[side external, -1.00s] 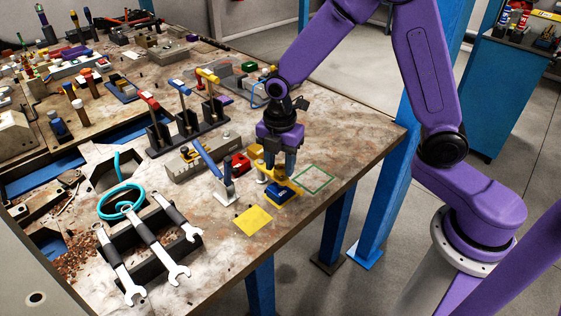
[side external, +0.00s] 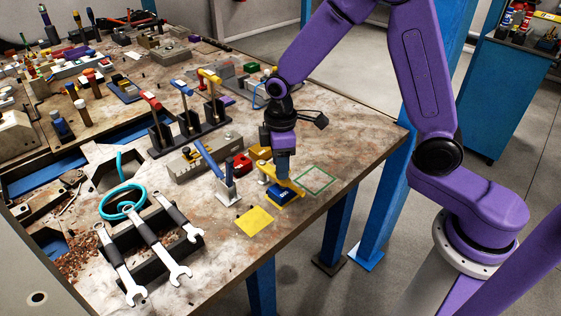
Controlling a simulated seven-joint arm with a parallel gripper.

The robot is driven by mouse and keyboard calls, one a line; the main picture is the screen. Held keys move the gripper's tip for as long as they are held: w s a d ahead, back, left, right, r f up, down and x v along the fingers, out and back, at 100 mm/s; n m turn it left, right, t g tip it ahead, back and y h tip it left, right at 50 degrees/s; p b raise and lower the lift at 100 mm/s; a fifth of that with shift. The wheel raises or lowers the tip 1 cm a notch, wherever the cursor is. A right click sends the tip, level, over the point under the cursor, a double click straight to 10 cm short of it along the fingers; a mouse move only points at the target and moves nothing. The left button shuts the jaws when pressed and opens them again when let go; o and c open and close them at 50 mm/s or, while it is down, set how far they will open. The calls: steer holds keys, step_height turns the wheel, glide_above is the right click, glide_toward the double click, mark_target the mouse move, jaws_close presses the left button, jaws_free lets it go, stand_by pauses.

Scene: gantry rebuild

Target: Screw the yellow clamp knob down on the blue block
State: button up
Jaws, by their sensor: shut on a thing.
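The blue block (side external: 280,192) sits in a yellow clamp (side external: 296,190) near the right front edge of the workbench. My gripper (side external: 283,177) points straight down over the clamp and block. It is shut on the yellow clamp knob, which is mostly hidden between and behind the fingers. How far the knob is down on the block cannot be made out.
A grey-white stand with a blue lever (side external: 222,178) is just left of the clamp. A red block (side external: 241,164) and an orange-yellow block (side external: 260,153) lie behind. A yellow square (side external: 254,221) and a green outline (side external: 316,180) mark bare tabletop. Wrenches (side external: 160,243) lie front left.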

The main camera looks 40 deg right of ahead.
steer(key=m, duration=0.5)
steer(key=shift+m, duration=0.3)
steer(key=m, duration=0.5)
steer(key=shift+d+m, duration=0.15)
steer(key=shift+m, duration=0.15)
steer(key=m, duration=0.6)
steer(key=shift+d, duration=0.1)
steer(key=m, duration=0.5)
steer(key=shift+m, duration=0.3)
steer(key=m, duration=0.5)
steer(key=shift+s+d+r, duration=0.1)
steer(key=m, duration=1.1)
steer(key=shift+s, duration=0.15)
steer(key=m, duration=0.5)
steer(key=shift+m, duration=0.3)
